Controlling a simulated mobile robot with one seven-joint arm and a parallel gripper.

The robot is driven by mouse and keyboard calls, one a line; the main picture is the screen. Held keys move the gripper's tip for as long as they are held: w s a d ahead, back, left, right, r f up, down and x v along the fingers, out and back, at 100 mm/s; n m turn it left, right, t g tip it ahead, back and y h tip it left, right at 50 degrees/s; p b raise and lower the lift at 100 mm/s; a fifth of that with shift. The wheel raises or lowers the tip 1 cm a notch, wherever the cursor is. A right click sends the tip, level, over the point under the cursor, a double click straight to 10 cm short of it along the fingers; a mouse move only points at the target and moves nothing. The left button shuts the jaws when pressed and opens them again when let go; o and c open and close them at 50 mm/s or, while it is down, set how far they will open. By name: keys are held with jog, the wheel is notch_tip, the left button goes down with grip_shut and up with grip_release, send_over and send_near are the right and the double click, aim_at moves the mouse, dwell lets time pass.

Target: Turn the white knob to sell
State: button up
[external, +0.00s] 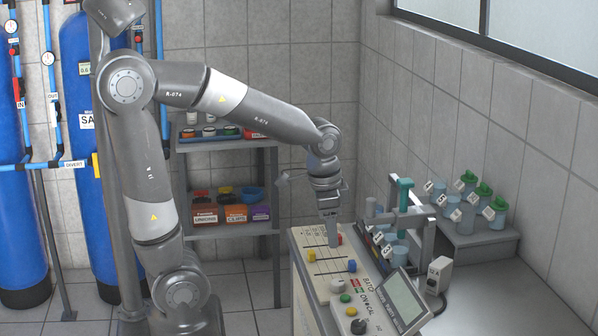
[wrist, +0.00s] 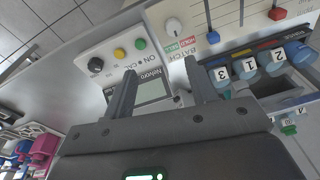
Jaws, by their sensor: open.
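The white knob (wrist: 173,27) sits on the cream control panel, beside a small red and green label reading HOLD and what looks like SELL. It also shows in the external view (external: 337,286), towards the near end of the panel. Its pointer direction is too small to tell. My gripper (external: 331,238) points down over the slider part of the panel, farther back than the knob. In the wrist view my gripper (wrist: 160,67) has its two fingers apart with nothing held. The knob lies beyond the fingertips and is not touched.
A black knob (wrist: 96,64) with yellow and green buttons is on a neighbouring white box. A tilted display (external: 402,300) stands right of the panel. Sliders with red (wrist: 277,14) and blue caps are close by. A rack with numbered cups (wrist: 249,68) stands beside the panel.

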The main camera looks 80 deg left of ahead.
jog(key=g, duration=0.2)
send_over(338, 281)
notch_tip(338, 281, down, 4)
jog(key=shift+m, duration=0.3)
notch_tip(338, 281, down, 11)
jog(key=shift+s+d, duration=0.1)
jog(key=shift+s, duration=0.05)
jog(key=c, duration=1)
jog(key=shift+o, duration=0.2)
jog(key=shift+m, duration=0.3)
jog(key=m, duration=0.4)
jog(key=shift+m, duration=1.9)
